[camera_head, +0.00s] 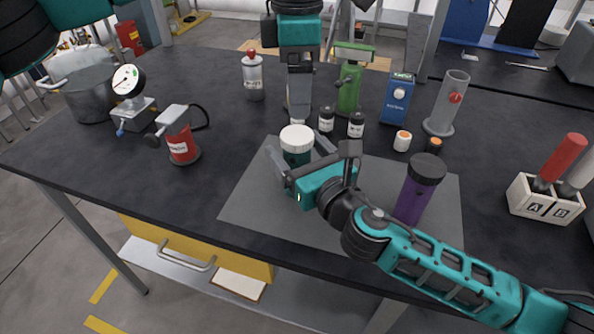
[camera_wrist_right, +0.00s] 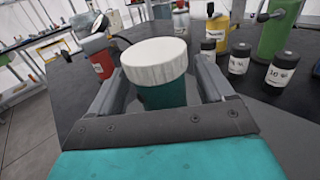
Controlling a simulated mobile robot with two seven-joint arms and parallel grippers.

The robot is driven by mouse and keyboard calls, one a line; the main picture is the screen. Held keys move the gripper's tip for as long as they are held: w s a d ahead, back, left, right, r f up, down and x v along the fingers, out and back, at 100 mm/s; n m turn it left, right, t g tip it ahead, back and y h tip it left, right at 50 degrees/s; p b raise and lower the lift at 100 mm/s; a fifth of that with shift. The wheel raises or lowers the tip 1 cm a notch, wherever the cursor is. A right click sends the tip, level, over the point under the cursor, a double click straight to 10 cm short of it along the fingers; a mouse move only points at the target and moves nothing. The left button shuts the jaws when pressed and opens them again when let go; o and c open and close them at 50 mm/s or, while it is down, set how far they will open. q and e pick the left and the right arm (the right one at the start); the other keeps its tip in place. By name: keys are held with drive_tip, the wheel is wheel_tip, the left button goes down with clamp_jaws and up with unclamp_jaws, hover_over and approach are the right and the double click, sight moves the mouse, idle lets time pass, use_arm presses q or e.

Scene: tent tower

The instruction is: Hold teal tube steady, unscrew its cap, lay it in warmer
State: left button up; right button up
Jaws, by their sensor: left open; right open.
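The teal tube (camera_head: 297,158) stands upright on a grey mat (camera_head: 250,195) with a wide white cap (camera_head: 297,137) on it. My right gripper (camera_head: 300,153) is open, its fingers on either side of the tube below the cap. The right wrist view shows the teal tube (camera_wrist_right: 162,95) between the fingers, with the white cap (camera_wrist_right: 154,60) above them; contact is unclear. I cannot tell which thing is the warmer.
A purple tube (camera_head: 412,200) with a dark cap stands right of my right gripper. Small dark jars (camera_head: 356,125), a green device (camera_head: 348,90) and a blue box (camera_head: 397,100) stand behind. A red device (camera_head: 180,145) is left. A white A/B rack (camera_head: 545,205) is right.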

sight(297, 135)
drive_tip(key=shift+w, duration=0.15)
drive_tip(key=shift+c, duration=0.2)
clamp_jaws()
use_arm(q)
drive_tip(key=m, duration=1.5)
drive_tip(key=shift+m, duration=0.3)
drive_tip(key=m, duration=0.6)
drive_tip(key=shift+f+m, duration=0.3)
drive_tip(key=shift+m, duration=0.1)
wheel_tip(297, 135, down, 7)
drive_tip(key=shift+f, duration=0.2)
drive_tip(key=shift+c, duration=0.3)
